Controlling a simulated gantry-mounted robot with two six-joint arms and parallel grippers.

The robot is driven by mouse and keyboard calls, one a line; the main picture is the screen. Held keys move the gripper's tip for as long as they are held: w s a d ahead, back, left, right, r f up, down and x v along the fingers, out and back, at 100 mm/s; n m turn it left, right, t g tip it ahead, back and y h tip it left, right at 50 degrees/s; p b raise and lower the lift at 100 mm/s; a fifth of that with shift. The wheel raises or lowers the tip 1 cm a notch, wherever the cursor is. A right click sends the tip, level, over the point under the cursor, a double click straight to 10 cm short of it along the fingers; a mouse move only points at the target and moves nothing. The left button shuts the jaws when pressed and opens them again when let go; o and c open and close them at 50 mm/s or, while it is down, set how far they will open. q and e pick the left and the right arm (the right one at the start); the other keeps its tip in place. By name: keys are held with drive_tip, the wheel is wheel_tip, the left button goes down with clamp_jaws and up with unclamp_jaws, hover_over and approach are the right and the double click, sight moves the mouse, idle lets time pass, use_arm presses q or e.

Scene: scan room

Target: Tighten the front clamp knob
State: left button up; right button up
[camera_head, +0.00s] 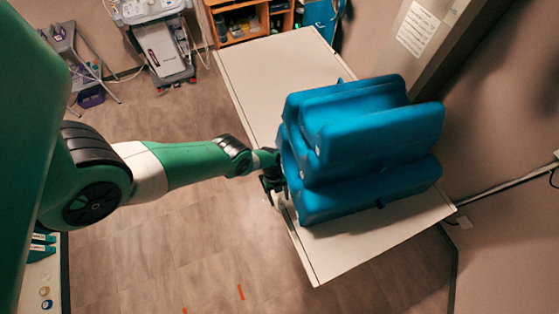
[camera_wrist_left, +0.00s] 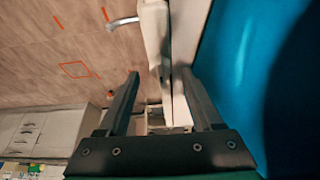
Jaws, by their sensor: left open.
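My left gripper (camera_head: 271,187) is at the left edge of the white table (camera_head: 330,262), close beside the blue cushioned block (camera_head: 370,140). In the left wrist view its two fingers (camera_wrist_left: 159,76) are spread apart, with a pale edge or rail (camera_wrist_left: 157,40) showing between and beyond them. I see nothing held. The blue block (camera_wrist_left: 240,75) fills the right side of that view. I cannot tell whether either is the clamp knob. My right gripper is not in view.
A wheeled medical cart (camera_head: 160,45) and a wooden shelf (camera_head: 250,20) stand at the back. The floor left of the table is open, and the far tabletop is bare.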

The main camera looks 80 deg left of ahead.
use_arm(q)
drive_tip(key=p+v, duration=0.3)
drive_tip(key=v, duration=0.3)
drive_tip(key=shift+r+p, duration=0.2)
drive_tip(key=shift+p, duration=0.15)
